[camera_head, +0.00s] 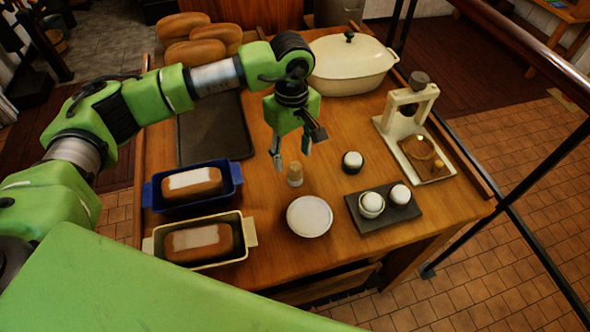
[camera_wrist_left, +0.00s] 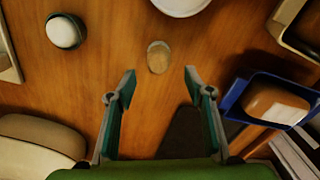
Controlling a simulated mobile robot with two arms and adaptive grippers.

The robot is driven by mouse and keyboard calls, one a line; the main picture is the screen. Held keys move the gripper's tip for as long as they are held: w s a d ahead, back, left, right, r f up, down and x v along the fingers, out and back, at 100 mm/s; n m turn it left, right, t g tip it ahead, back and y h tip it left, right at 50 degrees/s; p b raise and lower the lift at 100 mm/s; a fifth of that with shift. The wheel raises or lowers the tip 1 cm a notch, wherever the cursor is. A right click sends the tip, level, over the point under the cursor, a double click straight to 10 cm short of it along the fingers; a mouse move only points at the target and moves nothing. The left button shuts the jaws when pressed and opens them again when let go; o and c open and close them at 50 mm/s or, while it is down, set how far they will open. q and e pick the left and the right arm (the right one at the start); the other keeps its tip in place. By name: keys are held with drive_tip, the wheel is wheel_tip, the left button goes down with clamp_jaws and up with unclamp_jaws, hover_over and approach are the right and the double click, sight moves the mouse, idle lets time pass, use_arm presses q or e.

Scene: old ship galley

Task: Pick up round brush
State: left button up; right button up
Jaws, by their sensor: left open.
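The round brush (camera_head: 295,174) stands on the wooden table, small, with a pale tan top. In the left wrist view the brush (camera_wrist_left: 158,57) shows from above, just beyond the fingertips and roughly midway between them. My left gripper (camera_head: 291,147) is open and empty, pointing down above the brush and apart from it. Its two fingers (camera_wrist_left: 159,85) are spread wide in the left wrist view. My right gripper does not show.
A white plate (camera_head: 310,216) lies in front of the brush, and a round white-topped item (camera_head: 352,162) stands to its right. A blue loaf tin (camera_head: 236,172) and a cream tin (camera_head: 249,232) are left. A white lidded pot (camera_head: 345,75) stands behind; a dark tray (camera_head: 357,217) is front right.

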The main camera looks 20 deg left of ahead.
sight(295, 166)
use_arm(q)
drive_tip(key=shift+f, duration=0.7)
drive_tip(key=shift+s+d+f+p, duration=0.15)
drive_tip(key=shift+f+p, duration=0.1)
drive_tip(key=shift+p, duration=0.15)
drive_tip(key=f, duration=0.1)
drive_tip(key=f+p, duration=0.2)
drive_tip(key=shift+s+d+f, duration=0.15)
drive_tip(key=shift+d+f, duration=0.15)
drive_tip(key=shift+f, duration=0.6)
drive_tip(key=c, duration=1.3)
drive_tip(key=shift+o, duration=0.2)
drive_tip(key=shift+r, duration=0.15)
